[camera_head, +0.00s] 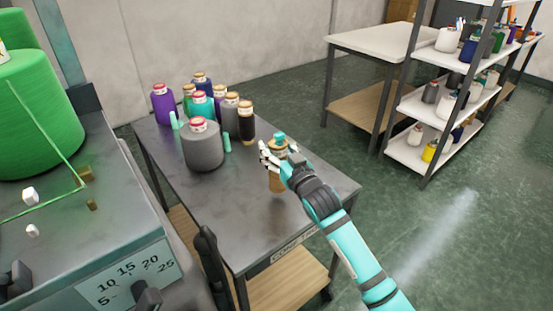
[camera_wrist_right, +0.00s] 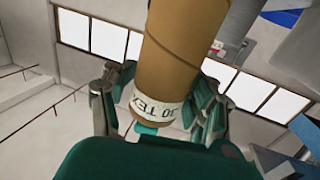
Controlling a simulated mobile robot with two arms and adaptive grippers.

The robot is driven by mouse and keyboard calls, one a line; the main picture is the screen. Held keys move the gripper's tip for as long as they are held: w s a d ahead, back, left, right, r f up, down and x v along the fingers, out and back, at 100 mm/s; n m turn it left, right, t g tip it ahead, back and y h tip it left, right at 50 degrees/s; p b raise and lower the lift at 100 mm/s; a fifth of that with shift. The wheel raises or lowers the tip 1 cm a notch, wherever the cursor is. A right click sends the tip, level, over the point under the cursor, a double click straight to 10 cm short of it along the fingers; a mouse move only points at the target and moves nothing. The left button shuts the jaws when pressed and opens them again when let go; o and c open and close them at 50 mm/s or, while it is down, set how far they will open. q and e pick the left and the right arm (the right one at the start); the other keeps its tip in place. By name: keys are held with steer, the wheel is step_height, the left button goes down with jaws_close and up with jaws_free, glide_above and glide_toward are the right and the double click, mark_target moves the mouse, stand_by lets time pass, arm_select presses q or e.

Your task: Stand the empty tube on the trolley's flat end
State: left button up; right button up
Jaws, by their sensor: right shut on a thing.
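My right gripper (camera_head: 279,160) is shut on a brown tube, the empty tube (camera_head: 276,183), over the right part of the trolley's dark grey top (camera_head: 240,215). In the head view the fingers cover the tube's middle, and its lower part shows below them. It looks roughly upright; I cannot tell whether its lower end touches the top. In the right wrist view the tube (camera_wrist_right: 182,60) runs between the fingers (camera_wrist_right: 160,105), with a white printed band around one end. My left gripper is not in view.
Several yarn cones crowd the trolley's far left, with a large grey cone (camera_head: 203,150) nearest and a black one (camera_head: 246,125) beside them. The trolley's near end is bare. A knitting machine (camera_head: 60,235) stands at left. A shelf rack (camera_head: 425,150) stands at back right.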

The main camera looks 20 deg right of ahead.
steer(key=shift+f, duration=1.75)
steer(key=o, duration=1.1)
steer(key=shift+o, duration=0.2)
steer(key=shift+s, duration=0.1)
steer(key=s+d, duration=0.1)
steer(key=s, duration=1)
steer(key=shift+s+d, duration=0.25)
steer(key=shift+s, duration=0.15)
